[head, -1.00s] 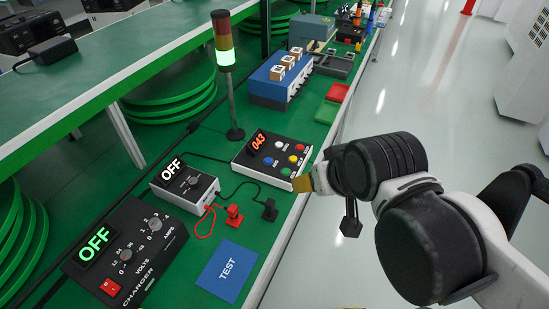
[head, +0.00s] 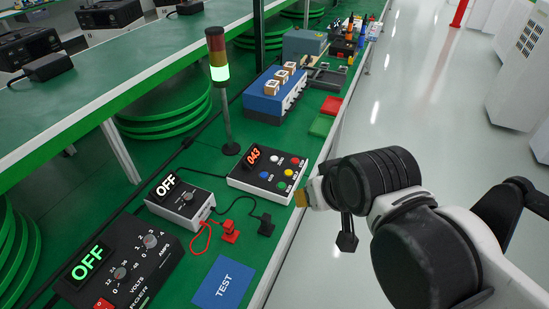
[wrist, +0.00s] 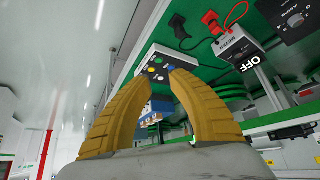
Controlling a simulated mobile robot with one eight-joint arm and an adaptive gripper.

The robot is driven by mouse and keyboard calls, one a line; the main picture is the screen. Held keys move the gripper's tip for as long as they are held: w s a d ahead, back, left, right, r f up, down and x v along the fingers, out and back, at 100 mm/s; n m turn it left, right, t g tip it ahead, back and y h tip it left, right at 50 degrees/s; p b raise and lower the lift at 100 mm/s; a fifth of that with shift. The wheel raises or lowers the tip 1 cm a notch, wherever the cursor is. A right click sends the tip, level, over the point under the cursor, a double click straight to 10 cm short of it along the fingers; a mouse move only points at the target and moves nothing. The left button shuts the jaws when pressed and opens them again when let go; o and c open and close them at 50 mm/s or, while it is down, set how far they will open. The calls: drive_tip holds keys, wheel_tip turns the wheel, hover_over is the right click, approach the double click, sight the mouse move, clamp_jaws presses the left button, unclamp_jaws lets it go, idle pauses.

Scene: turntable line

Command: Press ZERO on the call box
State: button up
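The call box (head: 250,182) is a white-sided box with a dark top. It stands near the front edge of the green bench, with a red display reading 043 and white, red, blue, green and yellow buttons. The button labels are too small to read, so I cannot tell which is ZERO. My gripper (head: 301,198) is just off the box's near right corner, over the bench edge; I cannot tell whether it touches. In the wrist view, my tan fingers (wrist: 162,76) lean together with a small empty gap between their tips, and the call box (wrist: 160,52) shows beyond them.
A signal tower (head: 227,115), lit green, stands behind the box. A meter box (head: 180,205) reading OFF, a charger (head: 135,262) and a blue TEST card (head: 223,284) lie on the near side. Red and green pads (head: 322,125) and a blue box (head: 273,98) lie beyond. The aisle floor is clear.

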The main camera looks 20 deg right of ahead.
clamp_jaws()
idle(0.3)
idle(0.7)
